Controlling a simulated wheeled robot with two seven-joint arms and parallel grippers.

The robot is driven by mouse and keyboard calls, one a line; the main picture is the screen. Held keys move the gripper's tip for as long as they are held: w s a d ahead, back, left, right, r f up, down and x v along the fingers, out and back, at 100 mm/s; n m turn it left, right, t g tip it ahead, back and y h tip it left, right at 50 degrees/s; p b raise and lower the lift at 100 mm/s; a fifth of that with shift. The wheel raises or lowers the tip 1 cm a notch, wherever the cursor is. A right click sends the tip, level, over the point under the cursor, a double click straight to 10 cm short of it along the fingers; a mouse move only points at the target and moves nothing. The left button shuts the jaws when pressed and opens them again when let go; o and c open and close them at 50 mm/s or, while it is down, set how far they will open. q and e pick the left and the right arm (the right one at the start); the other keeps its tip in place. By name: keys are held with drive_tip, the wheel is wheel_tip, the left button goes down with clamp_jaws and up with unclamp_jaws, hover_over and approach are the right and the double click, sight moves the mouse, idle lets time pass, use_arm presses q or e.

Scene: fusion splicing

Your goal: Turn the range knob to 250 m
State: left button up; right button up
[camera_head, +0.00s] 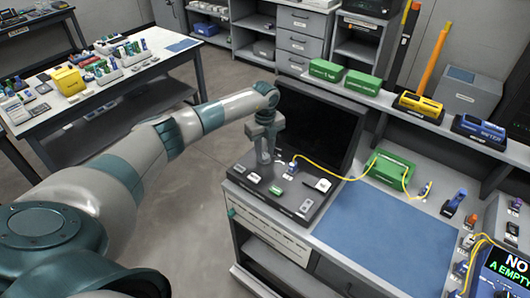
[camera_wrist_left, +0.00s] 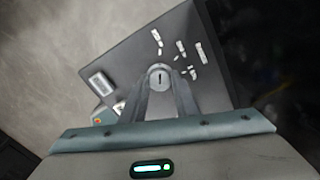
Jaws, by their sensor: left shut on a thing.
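The dark instrument (camera_head: 268,205) sits on the left end of the bench, with a large black screen (camera_head: 318,122) standing behind its panel. My left gripper (camera_head: 264,157) reaches down to the back left of this panel. In the left wrist view, the range knob (camera_wrist_left: 159,75) is a round grey knob with a dark pointer line. The fingers of my left gripper (camera_wrist_left: 160,90) are shut on the knob, one on each side. White markings (camera_wrist_left: 180,48) lie around it, too small and blurred to read. In the head view the gripper hides the knob. My right gripper is not in view.
A yellow cable (camera_head: 330,177) runs from a connector on the panel toward a green box (camera_head: 392,168). A blue mat (camera_head: 385,235) lies to the right.

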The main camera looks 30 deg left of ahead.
sight(265, 156)
use_arm(q)
drive_tip(key=o, duration=1.1)
drive_tip(key=shift+c, duration=0.2)
drive_tip(key=shift+r, duration=0.1)
wheel_tip(265, 156, up, 17)
drive_tip(key=b, duration=0.5)
drive_tip(key=shift+r, duration=0.15)
